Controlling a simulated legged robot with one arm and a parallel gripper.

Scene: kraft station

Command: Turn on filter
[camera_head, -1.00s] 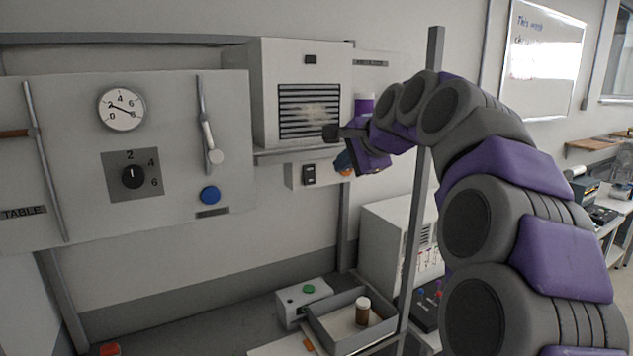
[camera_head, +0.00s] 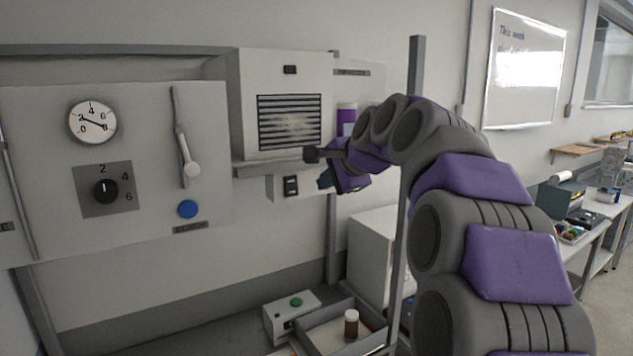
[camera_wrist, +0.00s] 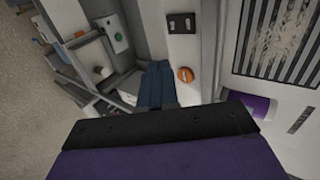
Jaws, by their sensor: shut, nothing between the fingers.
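A white wall box with a slatted dark grille (camera_head: 289,124) hangs at the centre of the head view; its grille also shows at the right of the wrist view (camera_wrist: 278,42). I cannot read a filter label. Below it, a small white panel carries a black rocker switch (camera_head: 291,186), also in the wrist view (camera_wrist: 182,23). An orange round knob (camera_wrist: 185,74) sits on that panel; my gripper hides it in the head view. My gripper (camera_head: 323,182) is right of the switch, with blue fingers together and empty; they show in the wrist view (camera_wrist: 157,68), left of the knob.
A narrow ledge (camera_head: 275,167) runs under the grille box. A purple container (camera_head: 346,115) stands beside it, behind my arm. A left panel holds a gauge (camera_head: 92,121), dial (camera_head: 105,190), lever (camera_head: 190,168) and blue button (camera_head: 187,209). A green-button box (camera_head: 292,315) sits below.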

